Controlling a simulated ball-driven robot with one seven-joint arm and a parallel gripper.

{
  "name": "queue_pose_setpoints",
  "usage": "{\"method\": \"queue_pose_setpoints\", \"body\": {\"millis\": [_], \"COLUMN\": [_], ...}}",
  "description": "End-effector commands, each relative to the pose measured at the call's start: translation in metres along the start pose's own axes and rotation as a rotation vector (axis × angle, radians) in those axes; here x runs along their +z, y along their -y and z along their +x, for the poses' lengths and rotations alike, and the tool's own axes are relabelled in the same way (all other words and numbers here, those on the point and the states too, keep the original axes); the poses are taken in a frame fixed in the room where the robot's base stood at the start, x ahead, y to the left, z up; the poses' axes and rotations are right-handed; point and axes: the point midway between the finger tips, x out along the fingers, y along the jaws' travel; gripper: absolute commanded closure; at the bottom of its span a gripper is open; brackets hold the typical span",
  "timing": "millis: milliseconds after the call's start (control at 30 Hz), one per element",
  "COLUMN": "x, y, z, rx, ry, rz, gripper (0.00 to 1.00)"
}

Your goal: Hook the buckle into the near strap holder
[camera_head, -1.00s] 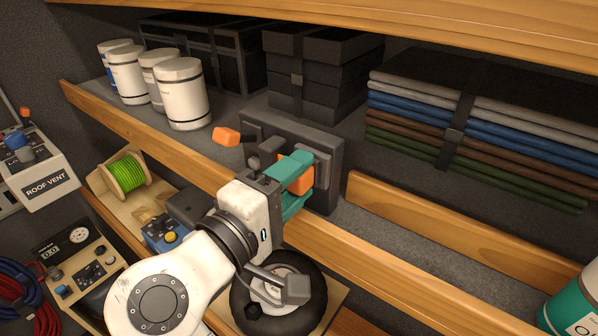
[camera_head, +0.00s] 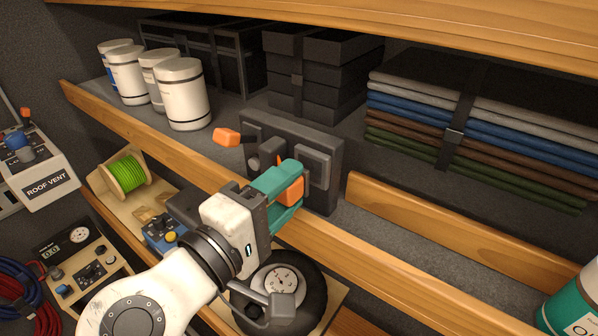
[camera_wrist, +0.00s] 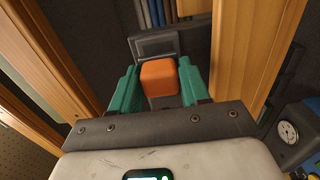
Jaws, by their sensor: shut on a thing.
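My gripper (camera_head: 285,188) has teal fingers and is shut on an orange buckle (camera_head: 294,191). The buckle also shows between the fingers in the wrist view (camera_wrist: 159,78). A dark grey holder panel (camera_head: 330,140) stands upright at the shelf's front edge, behind the gripper. It has a raised square block (camera_head: 316,167) at its right, which shows ahead of the buckle in the wrist view (camera_wrist: 157,46). The buckle is in front of this block and looks apart from it. A second orange piece (camera_head: 227,137) sticks out at the panel's left. The gripper hides the panel's lower middle.
Wooden rails (camera_head: 400,282) edge the shelf, with a gap around the panel. White canisters (camera_head: 181,94), black stacked boxes (camera_head: 305,75) and strapped folded blankets (camera_head: 480,120) stand behind. A black wheel-like object (camera_head: 300,310) lies below my arm.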

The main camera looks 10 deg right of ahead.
Motion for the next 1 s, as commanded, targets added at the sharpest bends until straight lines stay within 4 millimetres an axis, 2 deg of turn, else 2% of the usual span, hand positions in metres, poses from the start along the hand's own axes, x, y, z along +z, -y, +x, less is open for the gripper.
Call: {"method": "queue_pose_setpoints", "body": {"millis": [1000], "x": [0.000], "y": [0.000], "z": [-0.035], "rx": [0.001], "ry": [-0.001], "rz": [0.001], "gripper": [1.00]}}
